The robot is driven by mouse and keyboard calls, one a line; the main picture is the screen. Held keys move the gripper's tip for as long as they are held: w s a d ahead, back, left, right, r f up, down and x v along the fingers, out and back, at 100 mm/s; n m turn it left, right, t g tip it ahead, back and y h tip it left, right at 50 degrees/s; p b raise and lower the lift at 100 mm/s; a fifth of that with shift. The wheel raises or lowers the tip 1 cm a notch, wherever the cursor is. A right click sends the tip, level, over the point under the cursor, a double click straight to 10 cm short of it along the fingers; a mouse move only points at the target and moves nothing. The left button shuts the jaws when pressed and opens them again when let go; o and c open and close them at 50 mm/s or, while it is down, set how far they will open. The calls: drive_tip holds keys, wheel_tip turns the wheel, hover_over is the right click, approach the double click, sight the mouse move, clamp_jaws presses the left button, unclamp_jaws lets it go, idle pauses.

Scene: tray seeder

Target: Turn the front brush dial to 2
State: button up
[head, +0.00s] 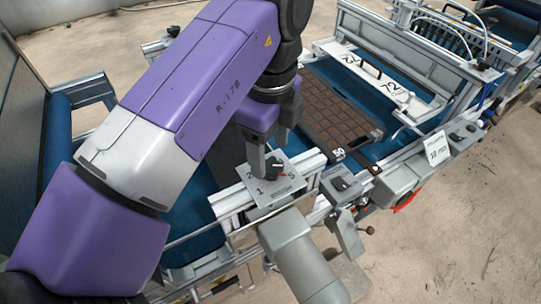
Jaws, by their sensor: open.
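A dark dial knob (274,164) stands on a light grey number plate (270,194) on the machine's near rail. The digits 1 and 5 can be read on the plate, with what looks like a 2 at its left edge, partly hidden. A small red mark shows beside the knob, toward the 5; I cannot tell its exact setting. My gripper (259,160) points down over the plate, right beside the knob or around it. Its grey finger covers part of the knob and the far side of the plate. I cannot tell whether it touches the knob.
A grey motor housing (300,262) juts out in front of the plate. A brown cell tray (335,112) marked 50 lies on the blue belt behind. Another black knob (340,183) sits to the right, and a sign (436,149) reading 10 mm stands farther right.

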sight(271, 166)
drive_tip(key=shift+f, duration=1.7)
drive_tip(key=c, duration=1.4)
